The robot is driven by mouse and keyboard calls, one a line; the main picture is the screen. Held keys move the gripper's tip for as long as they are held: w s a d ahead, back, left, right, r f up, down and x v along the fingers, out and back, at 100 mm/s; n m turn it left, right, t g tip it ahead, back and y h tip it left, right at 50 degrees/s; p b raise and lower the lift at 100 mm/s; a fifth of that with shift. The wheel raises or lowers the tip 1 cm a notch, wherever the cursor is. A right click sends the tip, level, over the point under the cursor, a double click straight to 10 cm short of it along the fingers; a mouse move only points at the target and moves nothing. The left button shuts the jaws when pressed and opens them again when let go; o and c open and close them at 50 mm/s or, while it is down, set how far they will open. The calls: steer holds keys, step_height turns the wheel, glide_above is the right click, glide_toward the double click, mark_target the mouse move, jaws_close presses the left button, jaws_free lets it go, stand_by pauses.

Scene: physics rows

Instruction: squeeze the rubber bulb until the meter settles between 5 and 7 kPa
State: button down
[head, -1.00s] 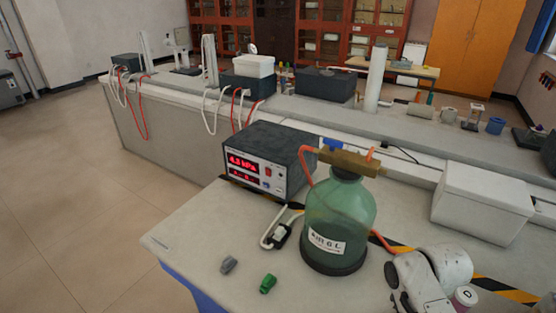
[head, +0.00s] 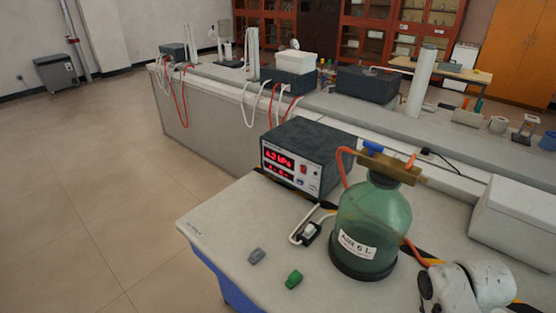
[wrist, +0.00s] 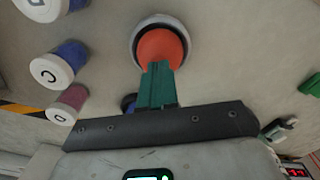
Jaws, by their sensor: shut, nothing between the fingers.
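The meter (head: 308,158) is a dark box with a red display (head: 279,160) that appears to read 4.2 kPa; the lower line is too small to read. The rubber bulb (wrist: 162,46) is orange-red and sits in a pale ring at the top of the wrist view. My gripper (wrist: 160,68) shows there with green fingers together and nothing between them. The fingertips overlap the bulb's near edge in the picture; I cannot tell whether they touch it. In the head view the bulb and fingers are out of sight, and part of my arm (head: 468,287) shows lower right.
A green glass bottle (head: 371,228) with a brass top and orange tubing stands beside the meter. White-lidded jars (wrist: 60,64) stand left of the bulb. A white box (head: 516,222) is at right.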

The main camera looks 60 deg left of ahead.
steer(key=shift+f+b, duration=1.15)
steer(key=shift+f, duration=0.6)
steer(key=shift+r, duration=0.2)
steer(key=shift+r+p, duration=1.55)
steer(key=shift+p, duration=0.25)
